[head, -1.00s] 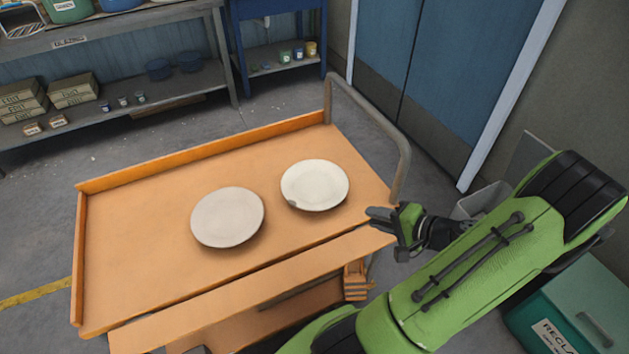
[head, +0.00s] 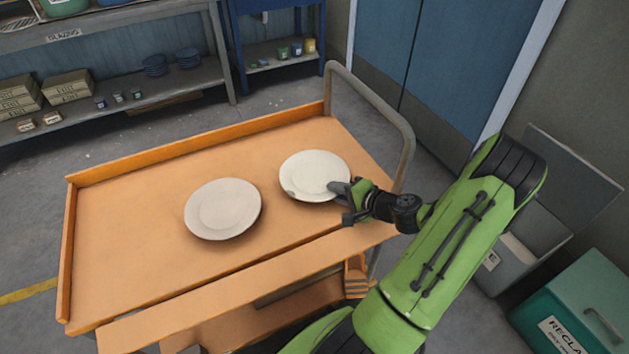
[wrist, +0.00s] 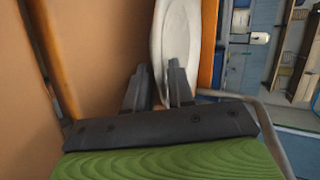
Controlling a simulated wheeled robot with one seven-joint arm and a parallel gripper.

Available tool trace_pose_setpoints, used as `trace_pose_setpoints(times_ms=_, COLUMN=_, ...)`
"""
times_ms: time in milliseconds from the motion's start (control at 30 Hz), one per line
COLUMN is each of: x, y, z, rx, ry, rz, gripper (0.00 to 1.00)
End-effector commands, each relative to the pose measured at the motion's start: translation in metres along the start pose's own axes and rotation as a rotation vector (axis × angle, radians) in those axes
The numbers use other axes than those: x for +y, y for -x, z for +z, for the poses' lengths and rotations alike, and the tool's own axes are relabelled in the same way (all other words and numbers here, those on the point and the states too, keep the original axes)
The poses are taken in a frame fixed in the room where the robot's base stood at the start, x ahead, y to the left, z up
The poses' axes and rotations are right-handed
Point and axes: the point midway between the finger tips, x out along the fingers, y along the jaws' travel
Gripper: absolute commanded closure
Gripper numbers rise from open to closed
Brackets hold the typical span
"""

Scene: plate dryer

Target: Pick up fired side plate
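Two round plates lie on the orange cart top (head: 130,250). The right plate (head: 315,173) is whiter, with a small dark mark on its near-left rim. The left plate (head: 222,208) is greyer and plain. No label shows which one is fired. My gripper (head: 341,203) is at the right plate's near-right rim. In the wrist view, my gripper (wrist: 157,72) has its two fingers apart, and the rim of the white plate (wrist: 172,38) reaches into the gap between them. Whether either finger touches the rim cannot be told.
The cart has a raised orange lip (head: 200,143) at the back and left, and a grey tube handle (head: 385,108) at the right, close to my arm. The left part of the cart top is clear. A green reclaim bin (head: 575,310) stands on the floor at right.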

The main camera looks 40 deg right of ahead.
Motion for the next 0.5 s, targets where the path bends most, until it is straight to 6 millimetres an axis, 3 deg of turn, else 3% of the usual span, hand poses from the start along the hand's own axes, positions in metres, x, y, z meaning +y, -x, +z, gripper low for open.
trace_pose_setpoints(times_ms=167, x=-0.0006, y=0.0002, z=-0.0003, rx=0.001, ry=0.0, rz=0.001, gripper=0.77)
trace_pose_setpoints(times_ms=333, x=-0.0007, y=0.0004, z=-0.0002, rx=0.001, ry=0.0, rz=0.0, gripper=1.0)
trace_pose_setpoints(times_ms=500, x=-0.0006, y=0.0005, z=-0.0001, rx=0.0, ry=0.0, rz=0.0, gripper=1.0)
